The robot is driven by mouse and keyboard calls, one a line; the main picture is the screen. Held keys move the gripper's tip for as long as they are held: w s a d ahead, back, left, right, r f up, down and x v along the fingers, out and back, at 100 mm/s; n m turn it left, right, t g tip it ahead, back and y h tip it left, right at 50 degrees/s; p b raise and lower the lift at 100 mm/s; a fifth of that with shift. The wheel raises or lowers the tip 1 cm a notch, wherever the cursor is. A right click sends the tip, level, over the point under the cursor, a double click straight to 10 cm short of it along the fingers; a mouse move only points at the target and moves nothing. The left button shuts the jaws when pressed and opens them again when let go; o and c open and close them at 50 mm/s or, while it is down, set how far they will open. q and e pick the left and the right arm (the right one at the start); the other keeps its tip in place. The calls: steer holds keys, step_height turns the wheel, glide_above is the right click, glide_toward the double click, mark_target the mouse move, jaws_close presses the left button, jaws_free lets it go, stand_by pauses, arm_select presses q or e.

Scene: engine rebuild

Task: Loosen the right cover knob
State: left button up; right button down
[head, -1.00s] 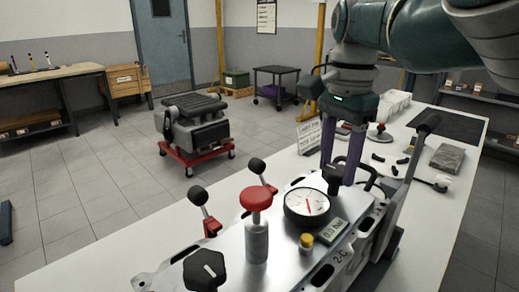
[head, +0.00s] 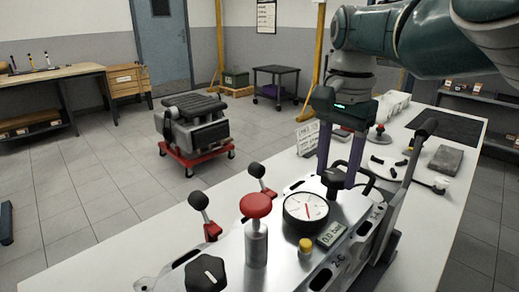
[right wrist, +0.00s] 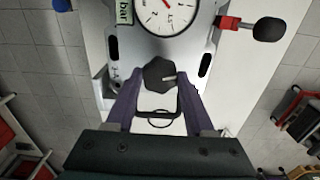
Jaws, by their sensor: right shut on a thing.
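The right cover knob (head: 333,180) is black and lobed, and stands at the far end of the metal cover plate (head: 275,262). In the right wrist view the knob (right wrist: 158,73) shows a pale line on its top. My right gripper (head: 338,174) points down with its purple fingers on either side of this knob, and is shut on it; the gripper (right wrist: 158,84) also shows in the right wrist view. A second black knob (head: 206,273) is at the near end of the plate. My left gripper is not in view.
The plate carries a round gauge (head: 305,207), a red-topped cylinder (head: 257,225), a yellow cap (head: 305,245) and a small display (head: 330,234). Black-balled clamp levers (head: 199,201) stand along the left edge. Small parts and a grey block (head: 445,160) lie behind on the bench.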

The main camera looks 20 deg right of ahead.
steer(key=n+p, duration=0.1)
steer(key=n, duration=0.2)
steer(key=shift+n, duration=0.3)
steer(key=n, duration=0.3)
steer(key=shift+n, duration=0.3)
steer(key=n, duration=0.4)
steer(key=shift+n, duration=0.3)
steer(key=n, duration=0.4)
steer(key=shift+n+p, duration=0.3)
steer(key=n, duration=1.2)
steer(key=shift+n, duration=2.3)
